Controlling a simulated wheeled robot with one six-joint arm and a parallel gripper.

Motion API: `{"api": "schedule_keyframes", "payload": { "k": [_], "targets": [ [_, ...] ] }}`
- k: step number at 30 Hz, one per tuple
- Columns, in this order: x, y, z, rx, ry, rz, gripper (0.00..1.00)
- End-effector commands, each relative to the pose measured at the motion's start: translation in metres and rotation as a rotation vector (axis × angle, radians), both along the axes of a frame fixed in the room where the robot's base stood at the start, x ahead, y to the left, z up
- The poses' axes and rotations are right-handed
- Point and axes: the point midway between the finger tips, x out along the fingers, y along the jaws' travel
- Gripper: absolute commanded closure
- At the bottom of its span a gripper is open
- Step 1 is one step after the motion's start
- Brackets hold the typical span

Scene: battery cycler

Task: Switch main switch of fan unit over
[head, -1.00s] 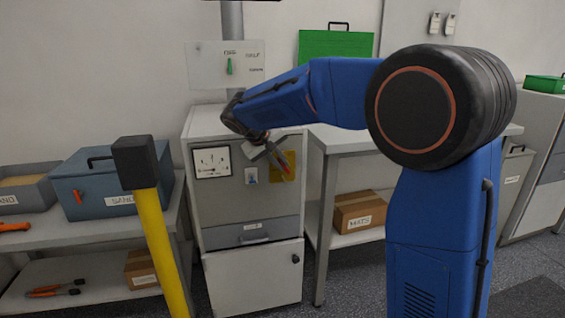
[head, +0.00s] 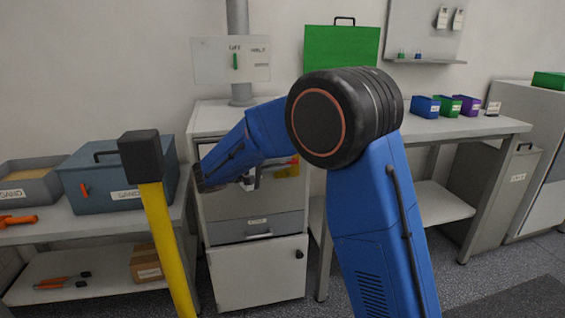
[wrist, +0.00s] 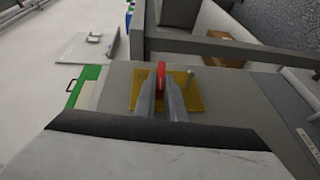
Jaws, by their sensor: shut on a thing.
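The fan unit is a grey cabinet (head: 256,268) in the middle of the head view. Its yellow switch plate (head: 287,171) shows partly behind my arm, with a bit of the red switch handle near its top. In the wrist view the red handle (wrist: 161,72) stands out in front of the yellow plate (wrist: 193,95). My gripper (wrist: 160,88) has its two grey fingers closed on either side of the red handle. In the head view my gripper (head: 252,180) is mostly hidden by my wrist. The handle's exact angle is hard to tell.
A yellow post with a black top (head: 140,155) stands in front at left. A blue-grey toolbox (head: 115,180) sits on the left bench. A table (head: 460,130) with small bins is at right.

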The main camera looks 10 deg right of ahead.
Motion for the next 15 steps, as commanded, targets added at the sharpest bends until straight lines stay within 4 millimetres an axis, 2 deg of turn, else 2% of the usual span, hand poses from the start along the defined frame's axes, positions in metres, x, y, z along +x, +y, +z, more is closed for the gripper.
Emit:
{"api": "schedule_keyframes", "payload": {
  "k": [6, 15],
  "targets": [
    [-0.0004, 0.0001, -0.0034, -0.091, 0.002, -0.001, 1.00],
    [-0.0007, -0.0002, -0.0046, -0.133, 0.002, -0.002, 1.00]
  ]
}}
